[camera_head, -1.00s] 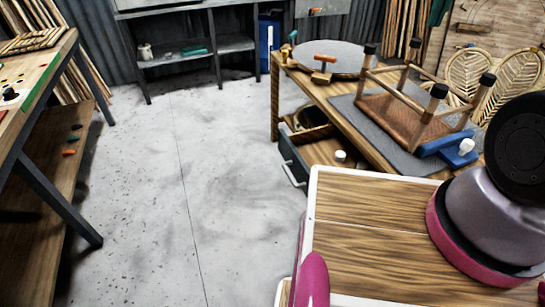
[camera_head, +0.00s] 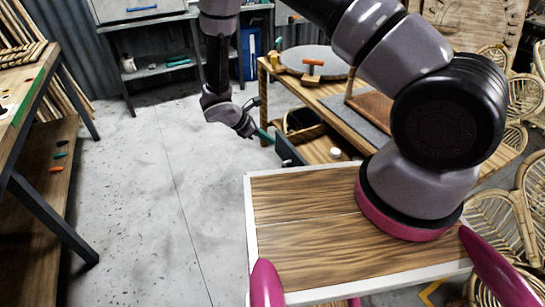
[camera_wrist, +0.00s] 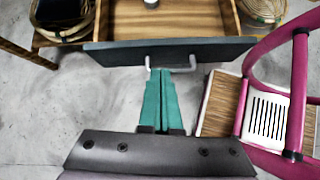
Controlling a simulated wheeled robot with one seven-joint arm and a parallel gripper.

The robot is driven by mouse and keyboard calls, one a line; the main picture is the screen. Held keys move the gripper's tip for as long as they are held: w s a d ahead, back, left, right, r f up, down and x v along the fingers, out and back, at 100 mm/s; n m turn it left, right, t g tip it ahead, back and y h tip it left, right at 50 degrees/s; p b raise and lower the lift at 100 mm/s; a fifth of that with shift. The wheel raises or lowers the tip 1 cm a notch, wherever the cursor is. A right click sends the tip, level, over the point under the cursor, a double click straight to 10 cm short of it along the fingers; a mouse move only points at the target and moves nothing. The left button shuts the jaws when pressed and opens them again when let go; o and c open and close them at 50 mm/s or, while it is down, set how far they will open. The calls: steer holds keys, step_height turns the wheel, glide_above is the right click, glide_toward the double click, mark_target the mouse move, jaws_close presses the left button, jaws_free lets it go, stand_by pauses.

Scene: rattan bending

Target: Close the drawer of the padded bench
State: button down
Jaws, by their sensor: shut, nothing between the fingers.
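The padded bench (camera_head: 338,107) stands right of centre in the head view, wooden with a grey pad (camera_head: 352,110) on top. Its drawer is pulled out; the dark grey front (camera_head: 290,151) faces the open floor, and the wooden inside (camera_head: 318,140) shows. In the wrist view, the drawer's front panel (camera_wrist: 215,51) spans the upper middle, with the wooden tray (camera_wrist: 190,18) behind it. My gripper (camera_wrist: 171,72) has teal fingers, shut and empty, with the tips at the pale bar handle (camera_wrist: 150,64). I cannot tell whether they touch. It also shows in the head view (camera_head: 268,138).
A small white cylinder (camera_head: 335,153) is in or by the drawer. A worktable (camera_head: 50,100) stands at left. Rattan chairs stand at right. The floor (camera_head: 170,200) between is clear.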

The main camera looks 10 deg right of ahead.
step_height(320, 180, down, 3)
steer(key=s+a+n, duration=0.1)
steer(key=a, duration=0.1)
glide_toward(296, 157)
step_height(296, 157, down, 5)
steer(key=d, duration=0.1)
steer(key=w+d, duration=0.1)
steer(key=shift+d+r+n+t, duration=0.1)
steer(key=shift+d+n+t, duration=0.2)
steer(key=shift+d, duration=0.05)
steer(key=shift+w+d, duration=0.1)
steer(key=shift+d, duration=0.35)
steer(key=shift+d, duration=0.1)
steer(key=w+d, duration=0.3)
steer(key=d, duration=0.6)
steer(key=w+d, duration=0.3)
steer(key=d, duration=0.6)
steer(key=shift+w+d, duration=0.2)
steer(key=shift+d, duration=0.1)
